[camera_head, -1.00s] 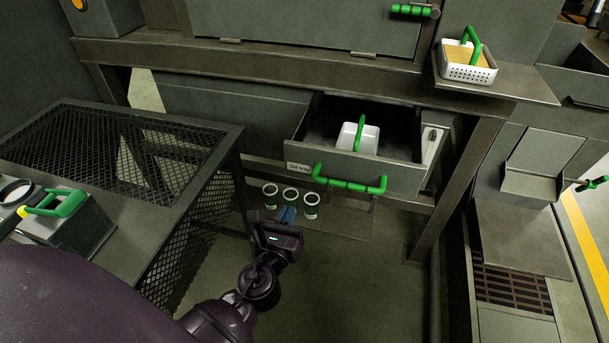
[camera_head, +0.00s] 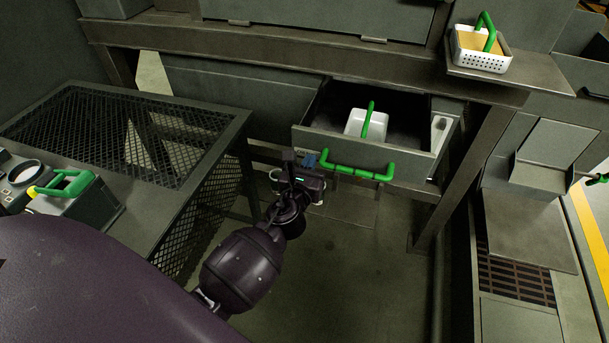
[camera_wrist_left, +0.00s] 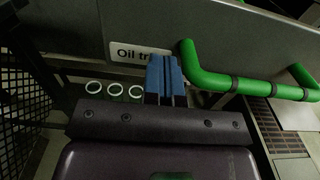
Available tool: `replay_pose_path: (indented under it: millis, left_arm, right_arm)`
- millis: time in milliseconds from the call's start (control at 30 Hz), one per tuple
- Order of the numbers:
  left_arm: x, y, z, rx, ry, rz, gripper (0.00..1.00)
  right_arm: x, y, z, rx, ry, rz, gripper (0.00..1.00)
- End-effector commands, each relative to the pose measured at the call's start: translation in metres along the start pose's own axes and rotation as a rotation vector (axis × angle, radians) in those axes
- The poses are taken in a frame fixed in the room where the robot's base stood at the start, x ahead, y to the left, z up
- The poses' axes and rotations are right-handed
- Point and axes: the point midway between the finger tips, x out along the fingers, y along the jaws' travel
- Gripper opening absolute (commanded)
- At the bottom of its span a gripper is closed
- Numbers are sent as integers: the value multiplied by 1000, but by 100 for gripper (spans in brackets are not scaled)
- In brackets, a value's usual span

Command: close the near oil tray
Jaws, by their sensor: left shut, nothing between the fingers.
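The near oil tray (camera_head: 400,153) is a grey drawer under the machine frame, pulled out, with a green bar handle (camera_head: 358,173) on its front. A white container with a green handle (camera_head: 364,122) sits inside it. In the left wrist view a label reading "Oil tr..." (camera_wrist_left: 134,52) shows on the tray front, partly hidden by my fingers. My left gripper (camera_head: 309,160) is shut and empty, close to the tray front just left of the handle; its blue fingers (camera_wrist_left: 166,75) overlap the label's right end. I cannot tell whether they touch. My right gripper is out of view.
A mesh-topped table (camera_head: 215,140) stands to the left, with a green-handled box (camera_head: 68,195) on it. A white perforated basket (camera_head: 482,60) sits on a shelf at upper right. The floor in front is clear.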

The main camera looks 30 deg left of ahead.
Motion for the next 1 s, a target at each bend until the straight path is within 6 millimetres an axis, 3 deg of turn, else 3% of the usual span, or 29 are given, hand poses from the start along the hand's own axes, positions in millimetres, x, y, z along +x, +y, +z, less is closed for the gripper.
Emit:
replay_pose_path:
  millis: [233, 767, 1000]
  left_arm:
    - [21, 0, -1, 0, 1, -1, 0]
    - [26, 0, 0, 0, 0, -1, 0]
    - [53, 0, 0, 2, 0, -2, 0]
  right_arm:
    - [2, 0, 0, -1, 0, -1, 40]
    - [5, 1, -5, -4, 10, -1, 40]
    - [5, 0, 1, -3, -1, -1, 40]
